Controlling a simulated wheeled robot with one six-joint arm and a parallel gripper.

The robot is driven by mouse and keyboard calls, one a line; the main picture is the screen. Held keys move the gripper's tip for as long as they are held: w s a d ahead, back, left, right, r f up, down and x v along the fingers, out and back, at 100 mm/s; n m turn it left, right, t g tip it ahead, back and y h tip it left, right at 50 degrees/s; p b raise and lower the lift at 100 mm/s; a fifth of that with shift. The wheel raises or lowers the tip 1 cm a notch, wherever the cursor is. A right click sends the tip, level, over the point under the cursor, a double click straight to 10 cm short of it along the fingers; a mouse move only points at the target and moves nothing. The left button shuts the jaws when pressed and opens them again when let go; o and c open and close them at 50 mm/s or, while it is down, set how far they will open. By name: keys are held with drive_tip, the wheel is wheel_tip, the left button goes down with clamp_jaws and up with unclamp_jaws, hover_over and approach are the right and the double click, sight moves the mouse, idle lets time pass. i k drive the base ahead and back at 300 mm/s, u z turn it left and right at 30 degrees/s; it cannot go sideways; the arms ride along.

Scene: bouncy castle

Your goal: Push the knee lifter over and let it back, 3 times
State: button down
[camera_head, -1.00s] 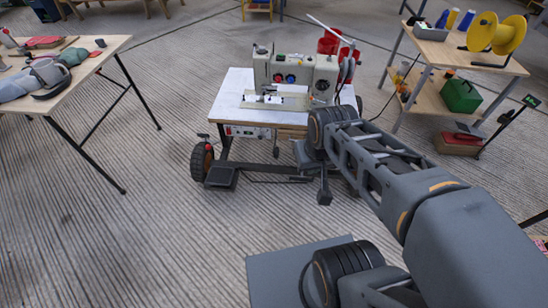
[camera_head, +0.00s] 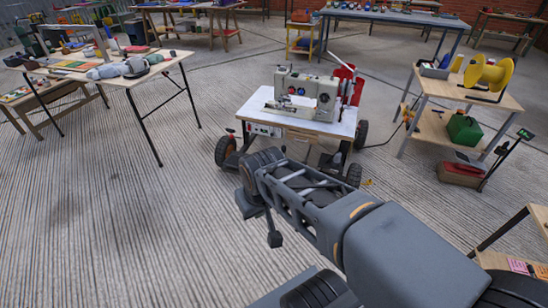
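The sewing machine (camera_head: 312,90) stands on a white-topped wheeled table (camera_head: 262,107) ahead of me. A dark bracket or pad (camera_head: 332,160) hangs below the tabletop toward its right side. It may be the knee lifter, but it is small and partly hidden behind my arm. My gripper (camera_head: 262,222) hangs from the end of my arm, in front of the table's left side and nearer to me. It appears apart from the table and the dark part. Its fingers are dark and small, and their opening is unclear.
A work table (camera_head: 150,72) with cloth stands at left. A shelf cart (camera_head: 440,90) with a yellow reel (camera_head: 490,72) and a green box (camera_head: 464,130) stands at right. The ribbed floor at left front is clear.

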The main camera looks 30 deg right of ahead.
sight(283, 148)
drive_tip(key=z, duration=0.9)
drive_tip(key=i, duration=0.85)
drive_tip(key=z, duration=0.7)
drive_tip(key=i, duration=0.7)
drive_tip(key=u, duration=0.9)
drive_tip(key=i, duration=0.5)
drive_tip(key=u, duration=0.5)
